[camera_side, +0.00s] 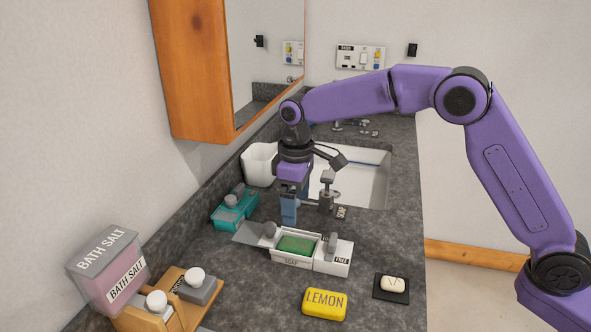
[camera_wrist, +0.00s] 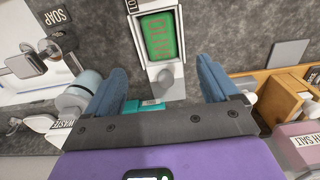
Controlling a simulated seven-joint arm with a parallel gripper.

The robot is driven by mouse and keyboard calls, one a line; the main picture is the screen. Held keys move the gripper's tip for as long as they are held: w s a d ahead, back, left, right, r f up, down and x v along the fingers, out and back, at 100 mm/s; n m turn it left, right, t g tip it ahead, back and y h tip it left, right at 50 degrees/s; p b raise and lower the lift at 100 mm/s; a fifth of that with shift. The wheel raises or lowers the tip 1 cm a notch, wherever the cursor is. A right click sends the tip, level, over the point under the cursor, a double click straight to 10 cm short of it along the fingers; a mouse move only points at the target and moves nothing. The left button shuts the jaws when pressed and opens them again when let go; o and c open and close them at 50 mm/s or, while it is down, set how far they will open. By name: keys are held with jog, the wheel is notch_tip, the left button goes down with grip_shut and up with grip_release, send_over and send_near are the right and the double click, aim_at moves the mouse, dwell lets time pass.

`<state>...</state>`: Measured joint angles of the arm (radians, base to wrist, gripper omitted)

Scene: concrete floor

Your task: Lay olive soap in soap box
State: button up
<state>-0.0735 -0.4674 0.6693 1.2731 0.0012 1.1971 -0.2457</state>
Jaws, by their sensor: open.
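The green olive soap (camera_side: 297,244) lies flat inside the left compartment of the white soap box (camera_side: 291,262), which is labelled SOAP. In the wrist view the soap (camera_wrist: 157,38) shows lettering and sits within the box's white walls (camera_wrist: 163,72). My gripper (camera_side: 289,222) is above and just behind the box, pointing down, with its blue fingers apart. In the wrist view the gripper (camera_wrist: 162,70) has nothing between its fingers, and the soap is ahead of them, apart from them.
A yellow LEMON soap (camera_side: 325,304) and a cream soap (camera_side: 394,284) on a dark tray lie in front. A teal container (camera_side: 235,211), white cup (camera_side: 259,164) and sink (camera_side: 362,180) are behind. A BATH SALT container (camera_side: 106,267) stands left.

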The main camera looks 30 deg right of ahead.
notch_tip(320, 180, up, 8)
jog(key=shift+a, duration=0.1)
dwell(0.6)
jog(key=s+d+f+n, duration=0.1)
jog(key=s+d, duration=0.5)
jog(key=s, duration=0.6)
jog(key=s+d+f+n, duration=0.1)
jog(key=s+d+f, duration=0.2)
jog(key=s+d, duration=0.4)
jog(key=s+d+f+n, duration=0.1)
jog(key=s+d+f, duration=0.2)
jog(key=s, duration=1.4)
jog(key=d, duration=0.3)
jog(key=shift+s+d+n, duration=0.3)
jog(key=shift+d, duration=0.05)
